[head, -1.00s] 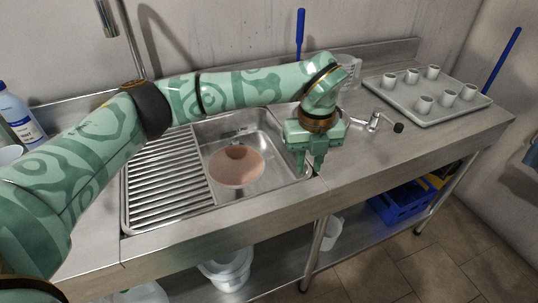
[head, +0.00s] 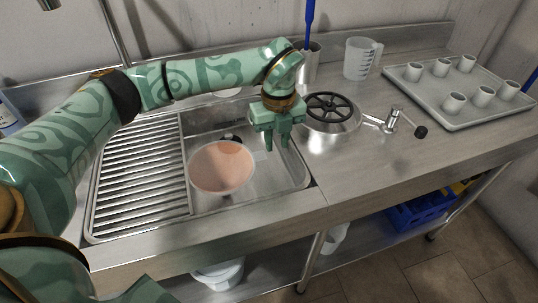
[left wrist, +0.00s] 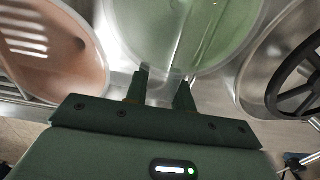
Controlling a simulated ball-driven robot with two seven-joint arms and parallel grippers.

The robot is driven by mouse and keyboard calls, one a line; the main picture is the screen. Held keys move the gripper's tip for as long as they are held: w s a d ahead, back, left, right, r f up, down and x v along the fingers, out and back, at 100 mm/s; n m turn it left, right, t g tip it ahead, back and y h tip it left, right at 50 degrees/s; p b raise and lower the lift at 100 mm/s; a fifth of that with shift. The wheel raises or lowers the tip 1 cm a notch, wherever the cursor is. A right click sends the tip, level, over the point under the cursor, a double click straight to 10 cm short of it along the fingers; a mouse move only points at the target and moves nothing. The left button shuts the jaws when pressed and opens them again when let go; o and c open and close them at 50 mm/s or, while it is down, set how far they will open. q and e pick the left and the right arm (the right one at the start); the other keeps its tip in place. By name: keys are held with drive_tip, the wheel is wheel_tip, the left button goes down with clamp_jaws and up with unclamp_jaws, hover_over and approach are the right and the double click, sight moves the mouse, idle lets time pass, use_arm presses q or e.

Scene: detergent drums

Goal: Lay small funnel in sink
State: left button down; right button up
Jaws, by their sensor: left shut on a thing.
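My left gripper (head: 277,146) is over the right part of the steel sink (head: 299,181), with its fingers pointing down. In the left wrist view its fingers (left wrist: 160,90) are closed at the near edge of a pale green, translucent round thing (left wrist: 150,30), which looks like the small funnel. Its shape is only partly shown. In the head view the arm and gripper hide most or all of it. A pink round bowl (head: 222,170) stands in the sink, left of the gripper, and also shows in the left wrist view (left wrist: 70,50). My right gripper is not in view.
A round steel piece with a black spoked wheel (head: 331,107) is right of the gripper. A ribbed drainboard (head: 140,185) is left. The front-right counter is clear.

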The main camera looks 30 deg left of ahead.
use_arm(q)
drive_tip(key=a+f+b, duration=0.1)
drive_tip(key=f, duration=0.1)
drive_tip(key=f+b, duration=0.1)
drive_tip(key=f, duration=0.1)
drive_tip(key=a+f+b, duration=0.1)
drive_tip(key=f, duration=0.1)
drive_tip(key=shift+s+a+f, duration=0.1)
drive_tip(key=shift+a+f, duration=0.15)
drive_tip(key=shift+a, duration=0.1)
drive_tip(key=shift+f, duration=0.1)
drive_tip(key=shift+r, duration=0.25)
drive_tip(key=shift+f, duration=0.6)
drive_tip(key=c, duration=1.2)
unclamp_jaws()
